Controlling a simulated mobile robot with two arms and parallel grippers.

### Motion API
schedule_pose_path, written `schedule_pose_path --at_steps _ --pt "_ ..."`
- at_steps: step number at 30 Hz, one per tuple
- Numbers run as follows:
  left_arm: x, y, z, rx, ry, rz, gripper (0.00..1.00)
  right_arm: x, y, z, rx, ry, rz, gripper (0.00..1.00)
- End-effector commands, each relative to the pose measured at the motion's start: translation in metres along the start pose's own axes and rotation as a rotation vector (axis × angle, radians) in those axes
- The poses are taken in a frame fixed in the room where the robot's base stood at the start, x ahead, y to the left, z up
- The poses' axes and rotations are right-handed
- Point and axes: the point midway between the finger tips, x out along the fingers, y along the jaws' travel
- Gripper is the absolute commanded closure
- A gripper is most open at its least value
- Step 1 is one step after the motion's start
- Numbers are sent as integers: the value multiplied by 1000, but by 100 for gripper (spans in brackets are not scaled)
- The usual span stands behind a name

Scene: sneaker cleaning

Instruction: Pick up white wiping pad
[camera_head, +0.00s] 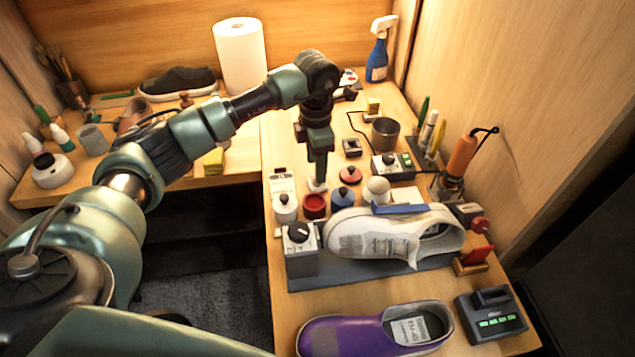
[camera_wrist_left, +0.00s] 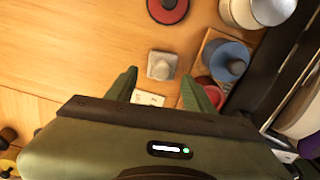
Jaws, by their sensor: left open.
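A small square whitish pad with a raised knob, which I take for the white wiping pad (camera_wrist_left: 162,66), lies on the wooden table in the left wrist view. In the head view the pad (camera_head: 317,187) shows only partly, just below my left gripper (camera_head: 318,176). My left gripper (camera_wrist_left: 160,84) is open and empty, pointing down. The pad appears between and beyond its fingertips in the wrist view, apart from both fingers. My right gripper is in neither view.
Close by stand a red knobbed disc (camera_head: 350,174), a blue one (camera_head: 342,198), a red cup (camera_head: 314,206) and a white jar (camera_head: 285,208). A white sneaker (camera_head: 385,236) and a purple shoe (camera_head: 345,334) are nearer. A paper roll (camera_head: 240,58) stands behind.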

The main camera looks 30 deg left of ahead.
Motion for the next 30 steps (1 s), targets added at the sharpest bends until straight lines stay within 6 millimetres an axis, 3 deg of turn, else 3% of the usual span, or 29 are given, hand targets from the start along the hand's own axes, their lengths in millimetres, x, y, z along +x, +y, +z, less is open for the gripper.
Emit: schedule_pose_path --at_steps 9,17,22,23,30 --pt "42 -3 2 0 1 -1 47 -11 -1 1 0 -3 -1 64" --pt "45 -3 2 0 0 0 47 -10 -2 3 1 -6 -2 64" --pt "45 -3 2 0 0 0 92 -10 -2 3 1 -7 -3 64" --pt "45 -3 2 0 0 0 97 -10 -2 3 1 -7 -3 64" --pt "44 -2 2 0 0 0 97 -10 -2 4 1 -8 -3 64"
